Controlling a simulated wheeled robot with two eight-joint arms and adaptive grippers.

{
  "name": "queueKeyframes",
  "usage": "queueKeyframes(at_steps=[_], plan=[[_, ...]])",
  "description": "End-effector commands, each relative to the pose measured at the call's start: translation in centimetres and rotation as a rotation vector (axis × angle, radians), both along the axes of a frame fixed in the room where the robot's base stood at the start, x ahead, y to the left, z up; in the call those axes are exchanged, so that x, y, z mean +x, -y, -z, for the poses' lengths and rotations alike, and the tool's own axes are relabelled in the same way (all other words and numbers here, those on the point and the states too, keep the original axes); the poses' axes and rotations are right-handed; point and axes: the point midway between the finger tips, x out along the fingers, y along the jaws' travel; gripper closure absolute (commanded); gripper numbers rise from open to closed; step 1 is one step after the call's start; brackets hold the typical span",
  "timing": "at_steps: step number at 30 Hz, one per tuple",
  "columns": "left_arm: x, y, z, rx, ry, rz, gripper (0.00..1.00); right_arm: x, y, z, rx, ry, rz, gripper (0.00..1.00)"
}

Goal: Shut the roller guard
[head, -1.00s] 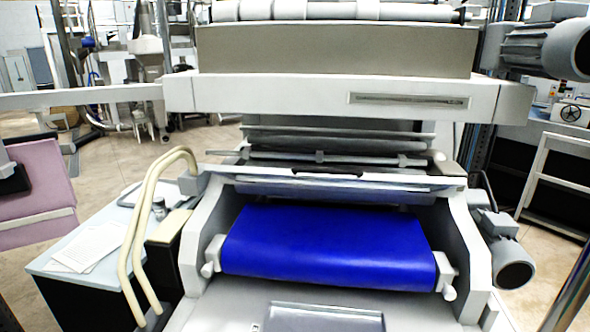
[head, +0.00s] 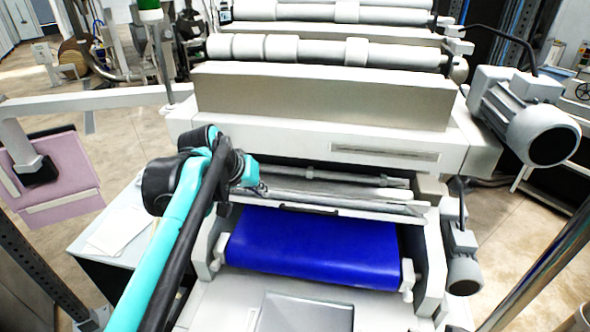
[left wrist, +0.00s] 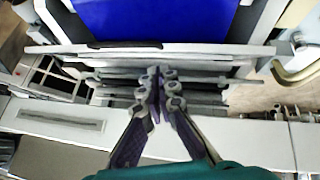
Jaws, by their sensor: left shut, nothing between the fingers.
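The roller guard (head: 325,203) is a pale panel with a bright edge and a dark handle, above the blue belt (head: 312,247) of the sheeter. The belt is uncovered in front of it. The guard's edge and dark handle also show in the left wrist view (left wrist: 200,48). My left gripper (head: 254,182) is over the left part of the machine, near the guard's left end. In the left wrist view my left gripper (left wrist: 155,78) is shut and empty, its tips seen over the metal rods behind the guard's edge. Contact cannot be told. My right gripper is not in view.
A white cross housing (head: 300,130) with rollers above spans the machine behind the guard. A grey motor (head: 530,125) juts out at the right, and a smaller one (head: 462,262) sits lower. A side table with paper (head: 118,232) stands at the left.

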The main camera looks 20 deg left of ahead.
Motion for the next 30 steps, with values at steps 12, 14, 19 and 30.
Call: queueKeyframes(at_steps=[12, 14, 19, 30], plan=[[2.6, -0.8, -1.8, -0.022, 0.003, -0.010, 1.00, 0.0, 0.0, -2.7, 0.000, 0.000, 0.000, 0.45], [3.2, -0.7, -0.9, -0.022, 0.003, -0.010, 1.00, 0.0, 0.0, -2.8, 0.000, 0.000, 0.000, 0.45], [5.4, -0.2, 2.1, -0.020, 0.002, -0.009, 1.00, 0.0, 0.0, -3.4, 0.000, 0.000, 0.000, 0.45], [6.6, 1.0, 7.5, -0.021, 0.003, -0.011, 1.00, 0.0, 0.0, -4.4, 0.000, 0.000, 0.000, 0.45]])
